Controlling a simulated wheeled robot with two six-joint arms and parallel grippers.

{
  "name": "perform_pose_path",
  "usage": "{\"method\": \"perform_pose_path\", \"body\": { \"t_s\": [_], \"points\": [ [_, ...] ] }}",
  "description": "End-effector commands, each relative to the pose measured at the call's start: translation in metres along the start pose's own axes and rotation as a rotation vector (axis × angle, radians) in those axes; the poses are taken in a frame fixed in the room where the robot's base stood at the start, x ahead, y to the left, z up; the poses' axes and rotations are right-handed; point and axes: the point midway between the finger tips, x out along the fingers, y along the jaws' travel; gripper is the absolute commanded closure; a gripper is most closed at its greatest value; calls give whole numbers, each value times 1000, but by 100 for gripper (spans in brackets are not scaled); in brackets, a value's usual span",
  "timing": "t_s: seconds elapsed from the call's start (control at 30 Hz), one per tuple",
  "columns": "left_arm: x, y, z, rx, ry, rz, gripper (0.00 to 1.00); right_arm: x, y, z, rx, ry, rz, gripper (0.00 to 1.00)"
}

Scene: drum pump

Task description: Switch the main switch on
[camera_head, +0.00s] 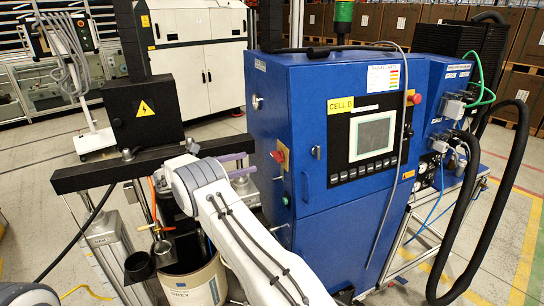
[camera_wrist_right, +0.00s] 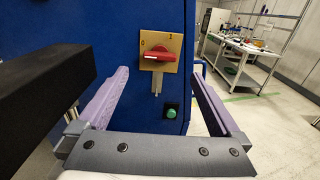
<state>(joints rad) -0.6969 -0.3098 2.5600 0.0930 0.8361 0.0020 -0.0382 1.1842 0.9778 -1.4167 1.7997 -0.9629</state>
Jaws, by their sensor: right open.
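The main switch (camera_head: 280,155) is a red rotary handle on a yellow plate, on the left side wall of the blue cabinet (camera_head: 345,235). In the right wrist view the red handle (camera_wrist_right: 155,57) lies roughly level, with a white mark on its left part. The plate shows 0 at upper left and 1 at upper right. My right gripper (camera_head: 247,164) is open and empty, its purple fingers pointing at that wall. In the wrist view the handle appears between the spread fingers, apparently not touched. My left gripper is not in view.
A green button (camera_wrist_right: 171,113) sits below the switch. A black beam (camera_head: 125,168) and a black box with a warning sign (camera_head: 145,112) stand left of my right arm. A drum (camera_head: 195,285) is below. The cabinet front has a screen (camera_head: 372,136) and a red button (camera_head: 415,98).

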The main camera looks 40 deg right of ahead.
Motion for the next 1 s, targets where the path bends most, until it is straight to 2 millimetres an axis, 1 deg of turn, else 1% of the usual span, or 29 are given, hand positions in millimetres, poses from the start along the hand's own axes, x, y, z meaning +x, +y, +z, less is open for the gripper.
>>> {"method": "perform_pose_path", "body": {
  "t_s": [0.17,0.23,0.4,0.5,0.6,0.7,0.97,1.0],
  "points": [
    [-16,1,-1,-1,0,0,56,27,-1,5,-4,-1,-5,0],
    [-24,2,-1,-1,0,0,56,40,0,5,-3,-1,-4,0],
    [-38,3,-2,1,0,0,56,72,-1,4,-2,1,-2,0],
    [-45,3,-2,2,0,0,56,86,0,3,-1,1,-2,0],
    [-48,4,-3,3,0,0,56,95,0,2,-1,2,0,0],
    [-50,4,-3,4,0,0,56,100,0,0,-1,1,0,0],
    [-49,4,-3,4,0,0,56,101,0,-1,0,2,1,0],
    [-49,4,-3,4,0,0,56,101,0,-1,0,2,1,8]
  ]
}}
